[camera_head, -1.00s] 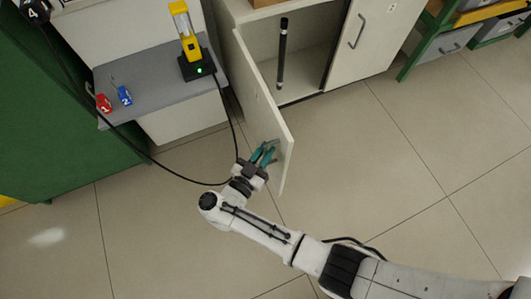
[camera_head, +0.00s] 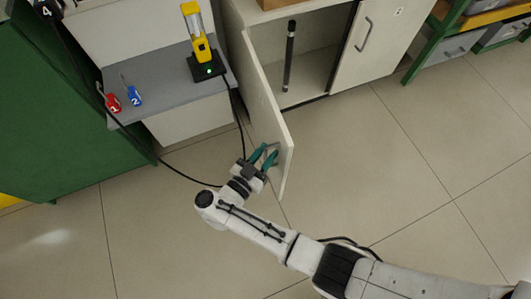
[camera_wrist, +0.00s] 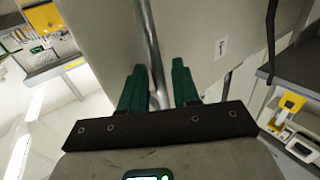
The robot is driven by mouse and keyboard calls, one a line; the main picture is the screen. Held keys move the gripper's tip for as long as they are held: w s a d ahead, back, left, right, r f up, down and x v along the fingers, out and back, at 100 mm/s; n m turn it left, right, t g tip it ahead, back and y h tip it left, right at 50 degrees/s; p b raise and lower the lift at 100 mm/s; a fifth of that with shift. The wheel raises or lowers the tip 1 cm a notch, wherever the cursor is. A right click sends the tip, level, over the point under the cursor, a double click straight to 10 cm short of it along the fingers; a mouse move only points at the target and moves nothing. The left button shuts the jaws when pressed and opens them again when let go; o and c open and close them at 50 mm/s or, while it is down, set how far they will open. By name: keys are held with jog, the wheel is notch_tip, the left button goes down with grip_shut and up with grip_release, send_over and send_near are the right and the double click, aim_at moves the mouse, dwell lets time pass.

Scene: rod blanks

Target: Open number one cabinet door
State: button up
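The number one cabinet door (camera_head: 262,95) is a pale panel hinged at the left of the low cabinet. It stands swung well out into the room, and the cabinet inside is exposed. My gripper (camera_head: 265,157) is on the door's outer face, near its free edge. In the wrist view my two green fingers (camera_wrist: 159,88) are apart.
A dark rod (camera_head: 290,55) stands inside the cabinet. The closed right door (camera_head: 368,45) has its own handle. A grey shelf (camera_head: 155,95) at left carries a yellow device (camera_head: 199,45) and red (camera_head: 113,103) and blue (camera_head: 134,96) tagged items. The floor right of the open door is clear.

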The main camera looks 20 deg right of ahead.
jog(key=shift+a, duration=0.1)
jog(key=v, duration=1)
jog(key=shift+s+a, duration=0.25)
jog(key=shift+s, duration=0.05)
jog(key=shift+f, duration=0.1)
